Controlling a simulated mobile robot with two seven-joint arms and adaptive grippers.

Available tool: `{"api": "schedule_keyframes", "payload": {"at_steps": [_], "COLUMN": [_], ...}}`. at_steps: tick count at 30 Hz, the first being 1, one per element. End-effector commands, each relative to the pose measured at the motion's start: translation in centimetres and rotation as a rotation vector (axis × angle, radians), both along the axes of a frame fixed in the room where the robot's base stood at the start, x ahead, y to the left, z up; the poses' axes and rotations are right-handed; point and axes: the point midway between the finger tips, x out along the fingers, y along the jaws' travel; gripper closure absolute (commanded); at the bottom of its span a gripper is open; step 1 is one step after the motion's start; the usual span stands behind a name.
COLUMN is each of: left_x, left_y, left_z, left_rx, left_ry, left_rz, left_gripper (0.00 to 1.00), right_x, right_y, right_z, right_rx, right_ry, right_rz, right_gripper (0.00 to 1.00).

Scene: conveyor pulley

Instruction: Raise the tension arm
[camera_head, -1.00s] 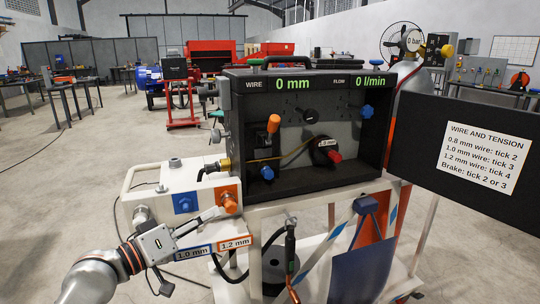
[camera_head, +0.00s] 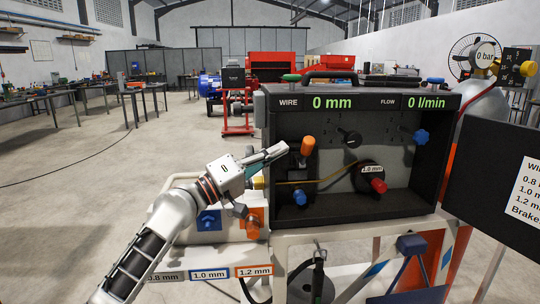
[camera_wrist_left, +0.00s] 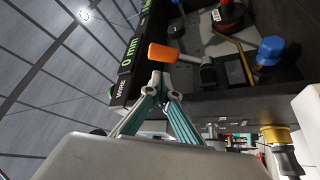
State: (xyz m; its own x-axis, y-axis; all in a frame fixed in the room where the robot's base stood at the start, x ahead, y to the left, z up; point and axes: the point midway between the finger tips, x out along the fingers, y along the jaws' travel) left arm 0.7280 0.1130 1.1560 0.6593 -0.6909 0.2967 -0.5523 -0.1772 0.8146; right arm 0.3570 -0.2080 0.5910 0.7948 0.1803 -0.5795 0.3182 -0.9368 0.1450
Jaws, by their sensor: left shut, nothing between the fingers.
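The wire feeder box (camera_head: 345,212) has an open front with a dark interior. An orange-tipped lever (camera_head: 308,146), apparently the tension arm, stands upright at its left inside. The lever shows in the wrist view with its orange grip (camera_wrist_left: 163,53) just beyond my fingertips. My left gripper (camera_head: 282,149) is shut and empty at the box's left edge, pointing right toward the lever. It also shows in the wrist view (camera_wrist_left: 161,72). The fingertips look very close to the lever; I cannot tell if they touch. My right gripper is not in view.
Inside the box are a blue knob (camera_head: 300,197), a black dial (camera_head: 351,138) and a 1.0 mm roll with a red knob (camera_head: 378,185). A yellowish wire (camera_head: 325,180) runs to the roll. A dark sign panel (camera_head: 490,165) stands right.

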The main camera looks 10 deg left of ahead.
Motion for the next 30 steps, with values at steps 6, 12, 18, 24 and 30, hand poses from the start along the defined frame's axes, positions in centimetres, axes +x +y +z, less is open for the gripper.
{"api": "schedule_keyframes", "payload": {"at_steps": [6, 12, 18, 24, 30], "left_x": [2.3, 3.3, 3.5, 3.5, 3.4], "left_y": [-2.5, -3.5, -3.7, -3.7, -3.7], "left_z": [1.1, 1.4, 1.5, 1.4, 0.9], "left_rx": [-0.001, 0.002, 0.003, 0.002, 0.011], "left_ry": [-0.001, 0.000, 0.000, -0.001, -0.022], "left_rz": [0.000, 0.000, 0.001, 0.000, 0.000], "left_gripper": [1.00, 1.00, 1.00, 1.00, 1.00], "right_x": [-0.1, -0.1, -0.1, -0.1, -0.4], "right_y": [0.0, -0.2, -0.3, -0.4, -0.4], "right_z": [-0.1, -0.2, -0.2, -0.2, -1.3], "right_rx": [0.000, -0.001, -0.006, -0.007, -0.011], "right_ry": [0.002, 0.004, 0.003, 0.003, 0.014], "right_rz": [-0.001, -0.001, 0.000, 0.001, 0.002], "right_gripper": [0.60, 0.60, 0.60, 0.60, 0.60]}}
